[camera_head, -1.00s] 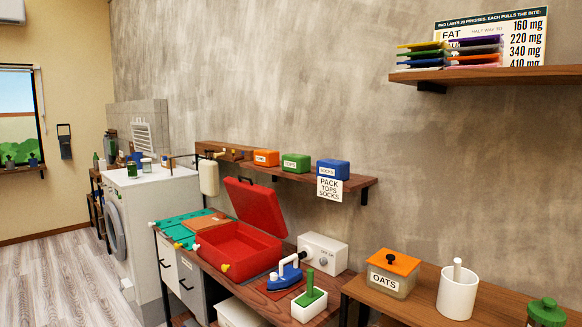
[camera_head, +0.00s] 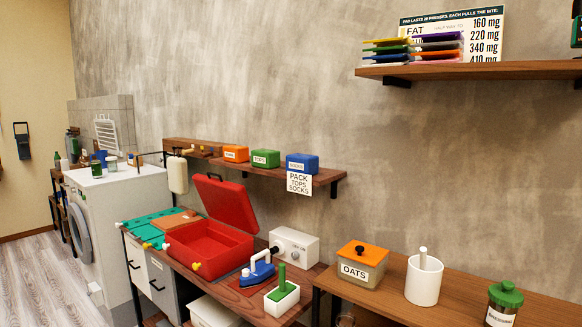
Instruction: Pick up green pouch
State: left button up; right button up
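The green pouch (camera_head: 265,158) is a small box-like pouch with a white label that seems to read TOPS. It sits on the wooden wall shelf, between an orange pouch (camera_head: 236,153) on its left and a blue pouch (camera_head: 302,163) on its right, with small gaps between them. Its front and top show in full. Neither of my grippers shows in the head view.
Below the shelf (camera_head: 327,178), an open red case (camera_head: 212,243) with a raised lid stands on the bench. A blue iron (camera_head: 257,269), a white control box (camera_head: 294,246) and an oats container (camera_head: 362,264) stand to its right. A paper sign (camera_head: 299,183) hangs under the blue pouch.

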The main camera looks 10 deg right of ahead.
aim_at(268, 159)
jog(key=z, duration=0.25)
jog(key=i+j+z, duration=0.25)
jog(key=z, duration=0.25)
jog(key=i+j+z, duration=0.3)
jog(key=z, duration=0.15)
jog(key=j, duration=0.1)
